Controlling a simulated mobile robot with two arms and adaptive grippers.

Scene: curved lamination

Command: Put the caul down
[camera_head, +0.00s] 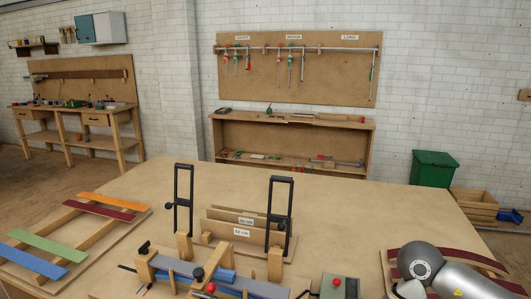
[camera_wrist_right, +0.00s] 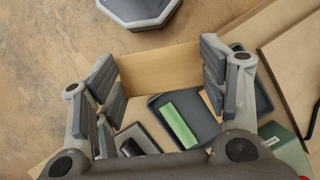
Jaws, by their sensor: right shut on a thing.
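In the right wrist view a plain tan wooden piece, which looks like the caul (camera_wrist_right: 160,68), spans between the fingers of my right gripper (camera_wrist_right: 158,75). The gripper is shut on it, with a finger pad at each end of the piece. The piece is seen from close above; whether it touches anything below I cannot tell. In the head view my right arm comes in at the lower right, and its gripper and the caul are out of sight there. My left gripper is in neither view.
Below the held piece lie a dark tray (camera_wrist_right: 218,133) and a green block (camera_wrist_right: 180,125). The head view shows a clamping jig (camera_head: 215,275), upright labelled boards (camera_head: 240,232) between two black clamps, coloured strips (camera_head: 45,245) at left and a curved dark red strip (camera_head: 468,252) at right. The table's far middle is clear.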

